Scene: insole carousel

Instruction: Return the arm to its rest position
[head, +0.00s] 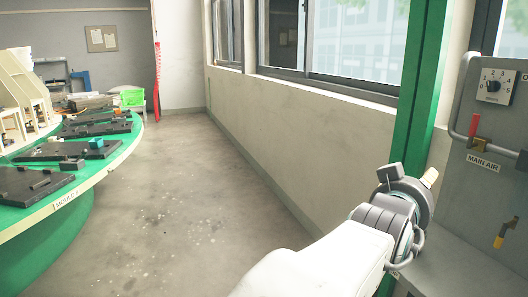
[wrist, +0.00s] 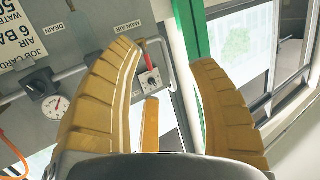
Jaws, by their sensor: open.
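My arm (head: 330,262) reaches from the bottom of the head view up and to the right, toward the grey panel. Behind the fingers in the wrist view are the panel (wrist: 85,75), the red MAIN AIR lever (wrist: 150,82) and the green post (wrist: 190,30). I cannot tell the gap between fingers and panel.
The grey panel (head: 500,205) at right carries a dial knob (head: 492,86), a pipe, a red handle (head: 473,125) and a yellow handle (head: 506,234). A green post (head: 418,85) stands beside it. A round green table (head: 60,225) with black moulds is at left. The floor (head: 190,205) between is clear.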

